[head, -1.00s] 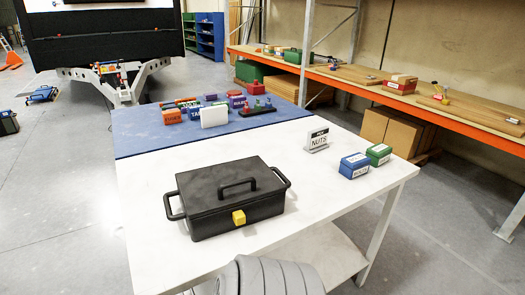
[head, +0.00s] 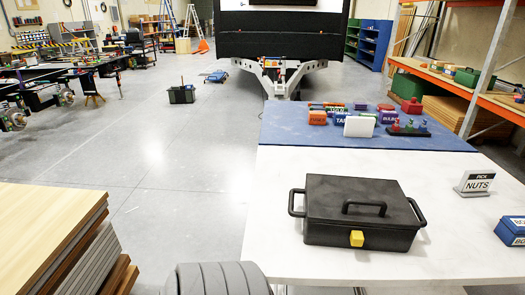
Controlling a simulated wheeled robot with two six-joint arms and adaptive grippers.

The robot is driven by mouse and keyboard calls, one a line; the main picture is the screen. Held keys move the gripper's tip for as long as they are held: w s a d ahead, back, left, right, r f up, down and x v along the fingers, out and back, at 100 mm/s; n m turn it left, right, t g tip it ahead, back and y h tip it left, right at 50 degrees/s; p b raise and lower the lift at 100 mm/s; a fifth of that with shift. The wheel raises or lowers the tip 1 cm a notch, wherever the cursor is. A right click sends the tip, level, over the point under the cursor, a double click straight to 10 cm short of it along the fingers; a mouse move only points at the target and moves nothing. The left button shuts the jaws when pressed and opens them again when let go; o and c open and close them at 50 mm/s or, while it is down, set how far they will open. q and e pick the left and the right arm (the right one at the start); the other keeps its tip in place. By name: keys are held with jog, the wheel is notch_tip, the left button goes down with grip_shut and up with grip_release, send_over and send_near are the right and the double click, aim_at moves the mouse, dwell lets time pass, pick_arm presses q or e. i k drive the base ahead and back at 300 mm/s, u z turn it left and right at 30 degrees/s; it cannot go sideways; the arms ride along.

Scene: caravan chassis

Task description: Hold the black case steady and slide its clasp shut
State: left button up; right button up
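The black case (head: 365,209) sits on the white table (head: 290,255) with its lid down. It has a handle on top and a side handle at each end. Its yellow clasp (head: 357,239) is at the middle of the front face, below the lid edge. I cannot tell how far the clasp has slid. Neither of my grippers is in view, and nothing is seen touching the case.
A blue mat (head: 283,130) with several small labelled boxes covers the table's far part. A nuts sign (head: 476,183) and a blue box (head: 513,229) stand right of the case. Stacked boards (head: 45,235) are at lower left. The table around the case is clear.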

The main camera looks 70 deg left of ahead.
aim_at(357, 238)
jog(key=i, duration=1.1)
jog(key=u, duration=2.45)
